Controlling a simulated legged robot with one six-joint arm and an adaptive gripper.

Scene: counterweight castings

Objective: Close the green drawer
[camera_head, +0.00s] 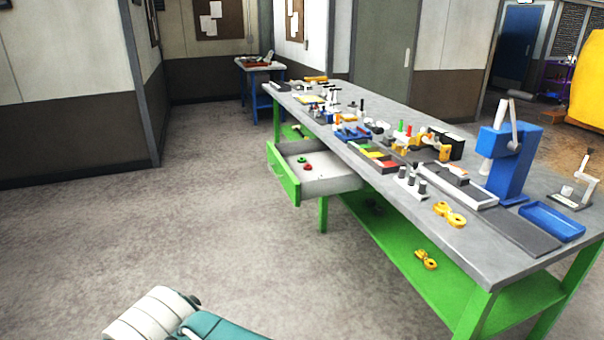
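The green drawer (284,175) is pulled out from the left long side of the grey-topped workbench (478,238). Its green front faces left, and its pale inside is in view. A small red part and a small green part lie in it. My arm shows as white and teal pieces at the bottom edge of the picture, well apart from the drawer. I cannot make out the fingertips of my gripper there.
The bench top carries several parts and tools, a blue press (510,160) and a blue tray (552,222). A green lower shelf (440,285) holds yellow parts. A smaller blue table (262,88) stands at the back. The floor left of the drawer is clear.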

